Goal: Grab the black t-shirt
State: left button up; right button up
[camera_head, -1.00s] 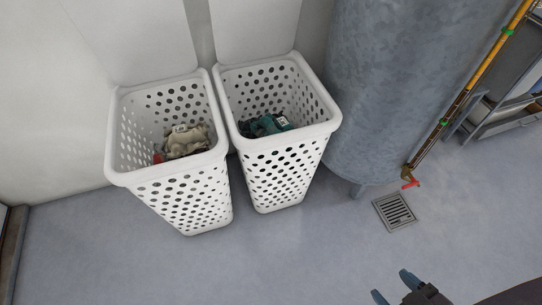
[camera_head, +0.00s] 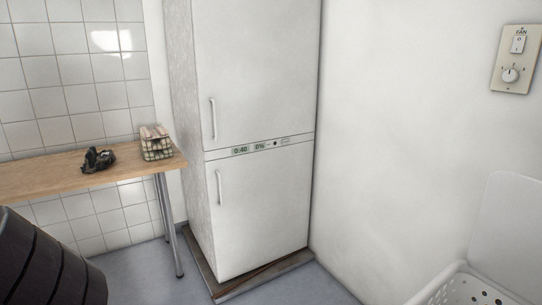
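A small crumpled black cloth (camera_head: 98,160), which looks like the black t-shirt, lies on the wooden table (camera_head: 40,178) at the left of the head view. It is bunched up, so its full shape does not show. Neither of my grippers is in view.
A folded checked cloth (camera_head: 157,143) lies on the table's right end, beside a tall white fridge-like cabinet (camera_head: 262,150). A metal table leg (camera_head: 170,225) stands near the cabinet's base. A white perforated basket (camera_head: 462,288) with a raised lid is at the bottom right. Some floor shows between.

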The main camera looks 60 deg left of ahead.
aim_at(95, 161)
jog(key=u, duration=2.85)
